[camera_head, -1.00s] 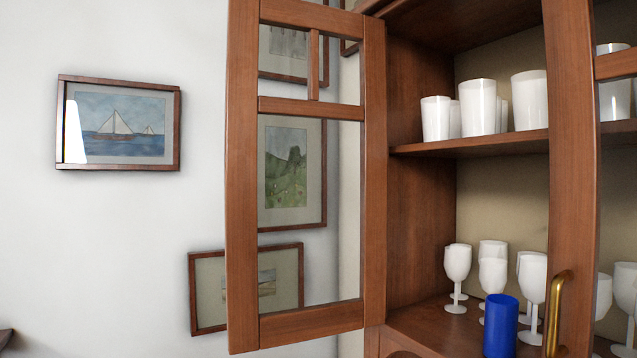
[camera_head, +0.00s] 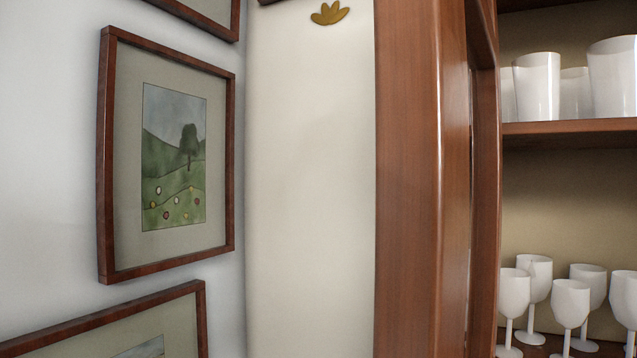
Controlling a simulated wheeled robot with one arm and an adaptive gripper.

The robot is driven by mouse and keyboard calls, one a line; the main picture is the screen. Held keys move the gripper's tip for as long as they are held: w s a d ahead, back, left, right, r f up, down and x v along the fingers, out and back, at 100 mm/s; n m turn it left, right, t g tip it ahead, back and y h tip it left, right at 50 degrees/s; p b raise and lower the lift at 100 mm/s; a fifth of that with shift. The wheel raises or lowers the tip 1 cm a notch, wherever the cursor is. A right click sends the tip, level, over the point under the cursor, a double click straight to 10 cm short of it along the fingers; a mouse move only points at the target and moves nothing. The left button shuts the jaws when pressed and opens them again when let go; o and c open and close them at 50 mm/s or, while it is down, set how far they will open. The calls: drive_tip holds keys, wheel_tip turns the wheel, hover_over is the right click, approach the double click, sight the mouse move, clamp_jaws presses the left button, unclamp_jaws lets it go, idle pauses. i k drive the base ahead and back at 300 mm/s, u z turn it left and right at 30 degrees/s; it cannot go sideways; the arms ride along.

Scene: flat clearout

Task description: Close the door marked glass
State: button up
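A reddish-brown wooden upright (camera_head: 407,180) stands right of centre, with a narrow, steeply angled wooden part (camera_head: 484,200) beside it. I cannot tell which of this wood is the door and which is the cabinet frame. No clear pane, handle or glass mark can be made out. The cabinet's inside shows open at the right, with white cups (camera_head: 537,87) on an upper shelf (camera_head: 570,132) and white stemmed glasses (camera_head: 570,303) below. My gripper is not in view.
A framed landscape picture (camera_head: 108,160) hangs on the left wall, with parts of other frames above and below. A cream wall strip (camera_head: 310,190) with a gold leaf-shaped ornament (camera_head: 329,13) lies between that wall and the wood.

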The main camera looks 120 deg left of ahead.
sight(439, 153)
drive_tip(key=k, duration=0.35)
drive_tip(key=u, duration=2.9)
drive_tip(key=k, duration=0.5)
drive_tip(key=u, duration=1.2)
drive_tip(key=i, duration=0.25)
drive_tip(key=u, duration=1.05)
